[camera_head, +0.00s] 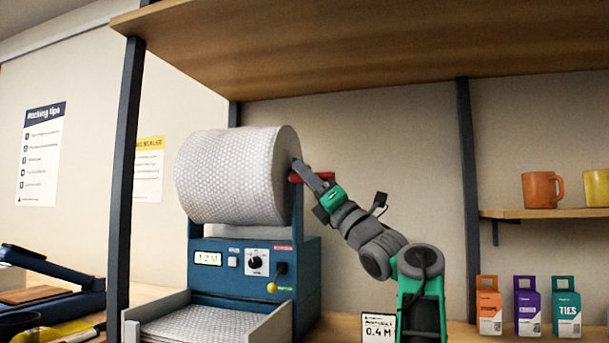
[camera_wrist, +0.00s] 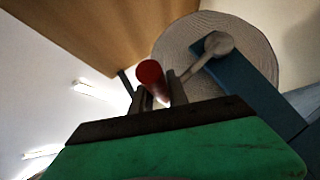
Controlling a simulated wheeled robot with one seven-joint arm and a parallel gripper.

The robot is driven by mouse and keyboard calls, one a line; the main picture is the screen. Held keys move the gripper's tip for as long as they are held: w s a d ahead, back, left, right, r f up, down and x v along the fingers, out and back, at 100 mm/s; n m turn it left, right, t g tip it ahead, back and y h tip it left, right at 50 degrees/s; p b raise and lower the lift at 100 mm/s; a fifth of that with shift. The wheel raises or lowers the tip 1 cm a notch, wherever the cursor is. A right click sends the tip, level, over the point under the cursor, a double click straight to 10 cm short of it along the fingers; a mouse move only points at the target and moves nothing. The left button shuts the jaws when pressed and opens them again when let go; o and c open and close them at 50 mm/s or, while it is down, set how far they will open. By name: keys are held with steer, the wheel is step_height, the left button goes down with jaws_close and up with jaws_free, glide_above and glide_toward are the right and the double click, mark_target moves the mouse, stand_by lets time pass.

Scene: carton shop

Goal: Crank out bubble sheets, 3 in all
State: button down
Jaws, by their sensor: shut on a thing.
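The blue bubble-sheet machine (camera_head: 308,272) stands on the bench with a big white bubble-wrap roll (camera_head: 232,178) on top. The roll's end also shows in the wrist view (camera_wrist: 250,52). Its crank has a grey arm (camera_wrist: 203,58) and a red handle (camera_wrist: 151,76). My gripper (camera_head: 312,180) is at the right end of the roll, shut on the red handle. The fingers sit on both sides of it in the wrist view. The machine's display (camera_head: 208,258) reads what looks like 1.2 M. Bubble sheet (camera_head: 190,325) lies in the tray (camera_head: 262,331) in front.
A card reading 0.4 M (camera_head: 378,328) stands right of the machine, by my arm. Orange (camera_head: 488,305), purple (camera_head: 527,306) and teal (camera_head: 566,307) boxes stand farther right. Two mugs sit on a small shelf (camera_head: 545,213). A wooden shelf (camera_head: 380,35) hangs overhead, with dark posts (camera_head: 125,170).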

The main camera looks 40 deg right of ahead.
steer(key=shift+w+d+f, duration=0.15)
steer(key=shift+d+f, duration=0.05)
steer(key=shift+d, duration=0.1)
steer(key=c, duration=1.3)
jaws_free()
steer(key=shift+d, duration=0.1)
